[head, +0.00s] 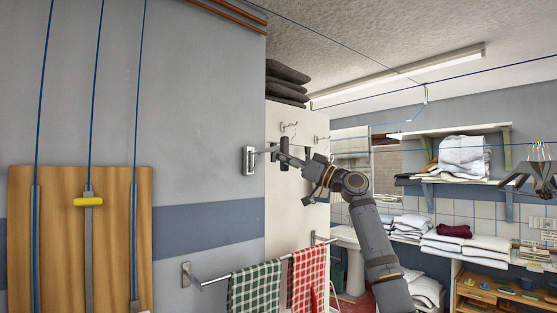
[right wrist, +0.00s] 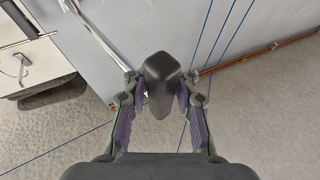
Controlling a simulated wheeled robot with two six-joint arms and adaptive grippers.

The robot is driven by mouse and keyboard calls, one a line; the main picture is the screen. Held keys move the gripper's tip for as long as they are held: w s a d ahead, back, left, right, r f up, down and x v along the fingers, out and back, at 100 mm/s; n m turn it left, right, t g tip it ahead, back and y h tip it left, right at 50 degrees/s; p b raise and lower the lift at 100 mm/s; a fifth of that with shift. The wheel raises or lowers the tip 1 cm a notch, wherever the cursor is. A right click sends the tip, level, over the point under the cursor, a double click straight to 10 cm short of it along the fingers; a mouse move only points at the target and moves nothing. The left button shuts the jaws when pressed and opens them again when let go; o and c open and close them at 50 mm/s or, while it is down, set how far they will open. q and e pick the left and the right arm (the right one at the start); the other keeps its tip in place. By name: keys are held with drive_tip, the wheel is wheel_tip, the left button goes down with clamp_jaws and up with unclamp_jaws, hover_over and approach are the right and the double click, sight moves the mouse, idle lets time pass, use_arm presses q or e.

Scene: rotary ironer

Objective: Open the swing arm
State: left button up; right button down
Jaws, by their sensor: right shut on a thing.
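The swing arm's wall bracket (head: 249,160) is a pale upright plate on the grey wall. A short light arm (head: 265,151) runs from it to the right, toward a dark handle (head: 284,145). My right gripper (head: 287,157) reaches in from the right and is at this handle. In the right wrist view the black handle (right wrist: 160,82) sits between the fingers of the right gripper (right wrist: 160,97), which is shut on it. A pale rod (right wrist: 98,36) runs from beside the handle to the upper left. My left gripper is not in view.
A towel rail (head: 220,278) with green and red checked towels is below my right arm. A white cabinet (head: 283,205) stands behind the gripper. A wooden board (head: 60,240) with blue cords is at left. Shelves with folded linen (head: 465,155) are at right.

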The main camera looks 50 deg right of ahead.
drive_tip(key=shift+a+f, duration=0.1)
drive_tip(key=shift+f, duration=0.05)
drive_tip(key=c, duration=1.5)
unclamp_jaws()
drive_tip(key=shift+c, duration=0.2)
drive_tip(key=o, duration=0.4)
drive_tip(key=shift+s+r, duration=0.2)
drive_tip(key=shift+s, duration=0.25)
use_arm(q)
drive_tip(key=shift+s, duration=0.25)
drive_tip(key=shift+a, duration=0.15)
use_arm(e)
drive_tip(key=shift+w+r, duration=0.1)
